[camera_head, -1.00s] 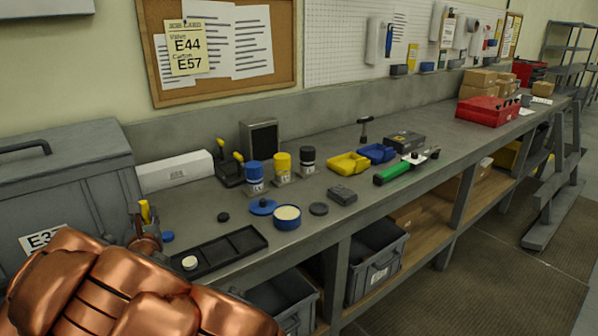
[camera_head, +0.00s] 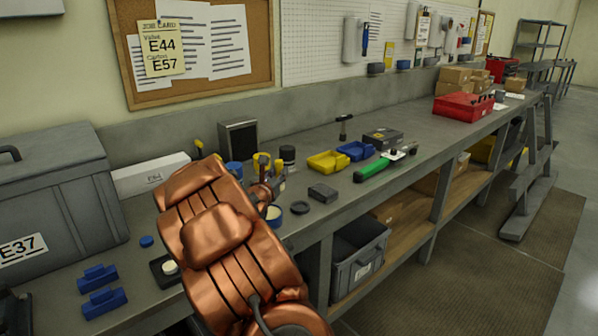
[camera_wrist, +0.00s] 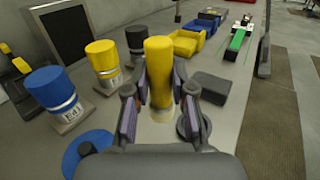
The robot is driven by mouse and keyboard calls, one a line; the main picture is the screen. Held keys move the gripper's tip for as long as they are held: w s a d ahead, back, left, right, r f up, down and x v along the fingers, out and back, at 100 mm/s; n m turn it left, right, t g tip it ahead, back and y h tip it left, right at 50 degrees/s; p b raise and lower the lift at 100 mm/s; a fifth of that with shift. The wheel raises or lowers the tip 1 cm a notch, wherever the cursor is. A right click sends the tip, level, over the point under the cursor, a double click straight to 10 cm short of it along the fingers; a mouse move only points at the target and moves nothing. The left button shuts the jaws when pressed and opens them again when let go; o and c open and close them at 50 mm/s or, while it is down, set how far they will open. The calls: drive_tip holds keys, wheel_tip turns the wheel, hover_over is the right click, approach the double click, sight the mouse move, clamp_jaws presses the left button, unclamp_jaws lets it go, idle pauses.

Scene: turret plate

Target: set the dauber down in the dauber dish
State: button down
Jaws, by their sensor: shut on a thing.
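The dauber (camera_wrist: 158,68) has a yellow handle and stands upright between the fingers of my gripper (camera_wrist: 159,108) in the wrist view. My gripper is shut on it. In the head view my gripper (camera_head: 264,184) is over the bench, just left of the cream-filled blue tin (camera_head: 274,213). A low dark round dish (camera_head: 300,208), seemingly the dauber dish, lies right of the tin. It shows in the wrist view (camera_wrist: 205,125), partly behind the right finger.
Blue-, yellow- and black-capped bottles (camera_wrist: 52,90) (camera_wrist: 103,62) (camera_wrist: 135,40) stand left and behind. A blue lid (camera_wrist: 72,152) lies front left. A dark grey block (camera_wrist: 213,87) is beyond the dish. Yellow and blue bins (camera_head: 328,161) (camera_head: 355,151) stand farther along.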

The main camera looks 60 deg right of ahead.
drive_tip(key=m+g, duration=0.1)
drive_tip(key=g, duration=0.1)
hover_over(297, 210)
drive_tip(key=d, duration=0.2)
drive_tip(key=shift+w+a+f+b, duration=0.15)
drive_tip(key=shift+f+b, duration=0.15)
drive_tip(key=shift+f, duration=0.95)
drive_tip(key=shift+s+a+f+b, duration=0.1)
drive_tip(key=shift+f+b, duration=0.15)
drive_tip(key=shift+f, duration=0.95)
drive_tip(key=shift+w+f+b, duration=0.1)
drive_tip(key=shift+f+b, duration=1.45)
drive_tip(key=shift+b, duration=0.3)
drive_tip(key=c, duration=0.9)
unclamp_jaws()
drive_tip(key=shift+a+t, duration=0.3)
drive_tip(key=shift+a, duration=0.3)
drive_tip(key=v, duration=1.1)
drive_tip(key=shift+f, duration=0.1)
